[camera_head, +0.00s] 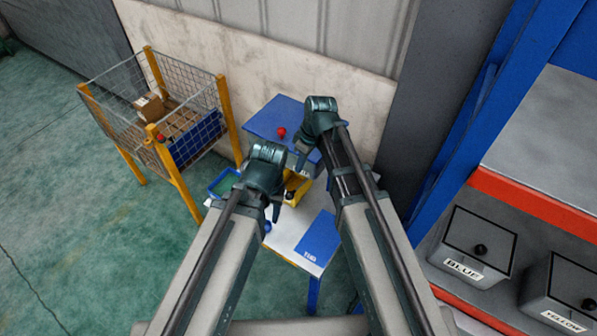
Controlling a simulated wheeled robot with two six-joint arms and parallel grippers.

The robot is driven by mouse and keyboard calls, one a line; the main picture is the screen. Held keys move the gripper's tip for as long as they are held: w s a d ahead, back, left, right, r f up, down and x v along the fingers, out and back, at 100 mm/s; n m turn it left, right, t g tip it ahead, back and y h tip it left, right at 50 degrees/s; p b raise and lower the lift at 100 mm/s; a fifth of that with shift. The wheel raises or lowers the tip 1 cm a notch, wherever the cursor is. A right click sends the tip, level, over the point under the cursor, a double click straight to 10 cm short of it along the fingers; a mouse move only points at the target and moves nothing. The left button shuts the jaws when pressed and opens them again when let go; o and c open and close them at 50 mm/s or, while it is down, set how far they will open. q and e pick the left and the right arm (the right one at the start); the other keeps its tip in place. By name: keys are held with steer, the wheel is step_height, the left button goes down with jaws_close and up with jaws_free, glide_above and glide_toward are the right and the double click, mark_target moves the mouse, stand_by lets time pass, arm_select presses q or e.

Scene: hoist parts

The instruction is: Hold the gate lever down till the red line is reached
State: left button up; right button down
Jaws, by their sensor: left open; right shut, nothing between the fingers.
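A red ball-shaped knob (281,132) shows on the blue surface (265,118) at the back of the small table. Another red knob (160,137) shows at the front of the wire cage, beside its blue panel (196,139). I cannot tell which knob belongs to the gate lever, and I cannot make out a red line. My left gripper (275,208) is open above the table, in front of a yellow bin. My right gripper (301,160) is shut and empty, just right of and below the knob at the back of the table in the picture. My arms hide part of the table.
The white table (285,236) carries a yellow bin (304,189), a green-and-blue tray (223,184), a blue ball (267,226) and a blue lettered panel (319,239). The yellow-posted cage (222,92) holds boxes. Shelves with grey bins (478,237) stand at right. Green floor lies open at left.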

mark_target(290, 194)
steer(key=b+x, duration=1.2)
steer(key=x, duration=0.1)
steer(key=shift+f+b, duration=0.2)
steer(key=shift+b, duration=0.1)
steer(key=shift+s+f, duration=0.2)
steer(key=shift+f, duration=0.05)
step_height(290, 194, down, 8)
steer(key=s+a+t+h+b, duration=0.1)
steer(key=s+t+b, duration=0.1)
steer(key=b, duration=0.6)
steer(key=shift+a+h+b, duration=0.25)
steer(key=shift+h+b, duration=0.05)
steer(key=shift+b, duration=0.05)
steer(key=shift+s, duration=0.1)
stand_by(4.5)
